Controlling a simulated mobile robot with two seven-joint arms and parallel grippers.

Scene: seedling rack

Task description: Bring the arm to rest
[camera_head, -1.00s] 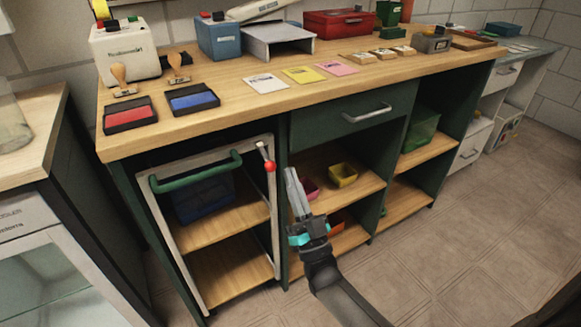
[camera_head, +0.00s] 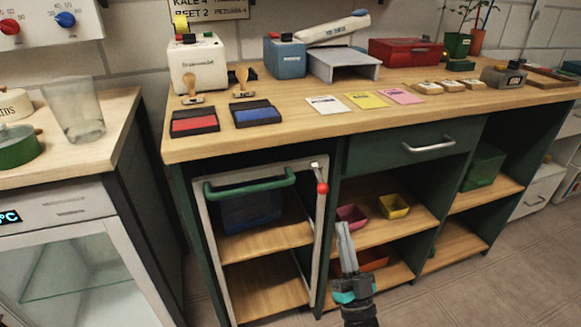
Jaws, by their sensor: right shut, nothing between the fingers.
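My right gripper (camera_head: 344,241) is shut and empty. It points up in front of the open shelves of the green bench, right of the framed door. No fingertip is seen touching anything. My left gripper is out of view. The framed door (camera_head: 211,262) has a green bar handle (camera_head: 250,184) and a red-knobbed latch (camera_head: 321,187) at its upper right corner. A blue bin (camera_head: 250,210) shows behind it on a shelf.
The wooden bench top (camera_head: 300,135) holds a red ink pad (camera_head: 194,122), a blue ink pad (camera_head: 256,114), stamps and seed cards. A pink pot (camera_head: 352,216) and a yellow pot (camera_head: 394,206) stand on the shelf near my gripper. Floor at the right is clear.

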